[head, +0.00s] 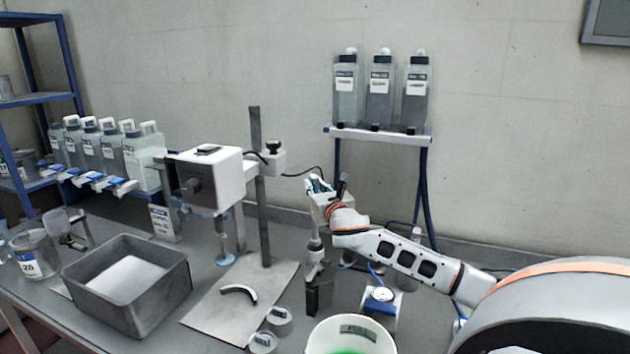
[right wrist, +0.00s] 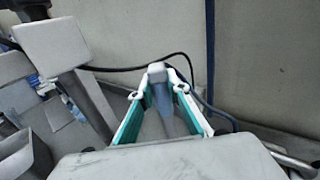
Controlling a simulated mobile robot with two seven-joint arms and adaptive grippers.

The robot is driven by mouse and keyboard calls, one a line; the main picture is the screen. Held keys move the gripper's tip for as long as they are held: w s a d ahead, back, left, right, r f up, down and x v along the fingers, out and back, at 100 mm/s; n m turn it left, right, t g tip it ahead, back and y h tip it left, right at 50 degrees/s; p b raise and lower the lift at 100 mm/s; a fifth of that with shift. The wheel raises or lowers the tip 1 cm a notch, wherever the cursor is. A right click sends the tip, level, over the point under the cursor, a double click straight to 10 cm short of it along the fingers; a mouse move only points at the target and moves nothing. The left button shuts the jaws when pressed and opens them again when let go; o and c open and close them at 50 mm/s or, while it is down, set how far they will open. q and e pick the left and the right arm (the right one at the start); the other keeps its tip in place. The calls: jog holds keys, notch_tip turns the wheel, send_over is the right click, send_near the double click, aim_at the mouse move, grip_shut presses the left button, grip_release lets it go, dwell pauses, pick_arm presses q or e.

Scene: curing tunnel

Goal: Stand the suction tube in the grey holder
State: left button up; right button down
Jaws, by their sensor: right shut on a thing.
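My right gripper (head: 319,186) is above the bench in front of the back wall, its arm coming in from the right. In the right wrist view its teal-lined fingers (right wrist: 157,78) are closed on a blue-grey piece of the suction tube (right wrist: 163,103). In the head view a pale upright length of the tube (head: 314,244) shows below the gripper. The dark grey holder (head: 319,296) stands on the bench under it. The tube's lower end is close to the holder's top; I cannot tell whether it is inside. My left gripper is not in view.
A white bucket (head: 322,343) stands in front of the holder, a gauge (head: 381,295) to its right. A stand plate (head: 213,306) with a post and white machine head is at left, beside a grey tray (head: 177,283). Bottles sit on a wall shelf (head: 380,135).

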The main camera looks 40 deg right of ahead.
jog(key=shift+f+b, duration=0.4)
jog(key=shift+f, duration=0.95)
jog(key=shift+f+b, duration=0.55)
jog(key=shift+f, duration=0.05)
jog(key=shift+f+b, duration=0.3)
jog(key=shift+f, duration=0.55)
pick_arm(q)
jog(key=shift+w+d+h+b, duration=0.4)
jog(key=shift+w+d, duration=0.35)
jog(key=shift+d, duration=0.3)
pick_arm(e)
jog(key=shift+f, duration=0.55)
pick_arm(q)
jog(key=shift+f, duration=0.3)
pick_arm(e)
jog(key=shift+f, duration=0.55)
